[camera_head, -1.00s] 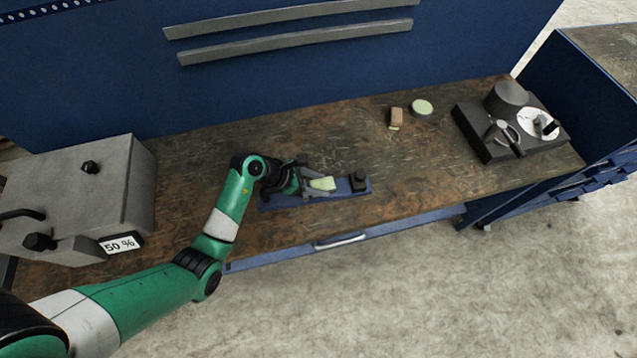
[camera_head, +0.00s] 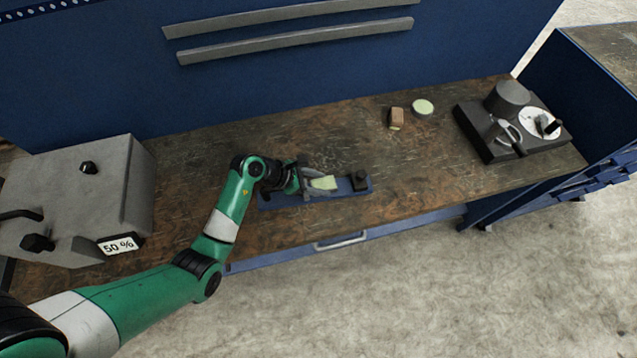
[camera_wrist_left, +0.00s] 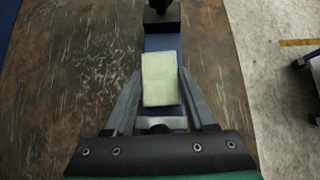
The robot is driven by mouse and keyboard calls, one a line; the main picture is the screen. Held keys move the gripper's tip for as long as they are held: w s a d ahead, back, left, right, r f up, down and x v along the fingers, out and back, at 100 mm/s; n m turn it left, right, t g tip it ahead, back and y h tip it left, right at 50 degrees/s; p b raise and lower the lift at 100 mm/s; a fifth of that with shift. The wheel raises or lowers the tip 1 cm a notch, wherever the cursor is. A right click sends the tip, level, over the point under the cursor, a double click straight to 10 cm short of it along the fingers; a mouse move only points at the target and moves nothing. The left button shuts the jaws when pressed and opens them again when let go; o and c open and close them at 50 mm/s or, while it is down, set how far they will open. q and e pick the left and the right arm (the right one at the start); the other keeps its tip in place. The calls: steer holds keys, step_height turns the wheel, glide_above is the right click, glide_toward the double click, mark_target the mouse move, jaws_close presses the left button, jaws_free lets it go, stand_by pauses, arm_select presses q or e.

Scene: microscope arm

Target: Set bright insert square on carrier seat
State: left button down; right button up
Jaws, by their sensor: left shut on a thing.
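The bright insert (camera_head: 325,183) is a pale yellow-green rectangular block. It also shows in the left wrist view (camera_wrist_left: 160,80), between the grey fingers. My left gripper (camera_head: 318,186) is shut on it, over the blue carrier (camera_head: 284,201), a long narrow bar lying on the bench. In the left wrist view the insert lies nearly in line with the carrier (camera_wrist_left: 164,43), turned slightly at most. The insert and fingers hide the seat beneath, so I cannot tell whether the insert touches it. My right gripper is not in view.
A dark block (camera_head: 360,181) stands at the carrier's right end. A brown block (camera_head: 396,118) and a pale round disc (camera_head: 423,107) sit farther back. A dark fixture (camera_head: 490,145) is at right and a grey machine (camera_head: 75,195) at left. Bench around the carrier is clear.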

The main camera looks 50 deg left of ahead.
arm_select(q)
steer(key=shift+s+f+g, duration=0.15)
steer(key=shift+f, duration=0.4)
steer(key=shift+s+f+g, duration=0.15)
steer(key=shift+f, duration=0.4)
steer(key=shift+c, duration=0.7)
jaws_free()
steer(key=shift+f, duration=0.15)
steer(key=shift+s+a+r+p, duration=0.15)
steer(key=shift+r+p, duration=0.1)
steer(key=shift+r, duration=0.35)
steer(key=shift+a+r+p, duration=0.1)
steer(key=shift+r+p, duration=0.15)
steer(key=shift+r, duration=0.35)
steer(key=p+v, duration=0.3)
steer(key=v, duration=0.7)
steer(key=shift+s+a+r, duration=0.1)
steer(key=shift+a+r, duration=0.05)
steer(key=shift+r, duration=0.2)
steer(key=shift+t, duration=0.4)
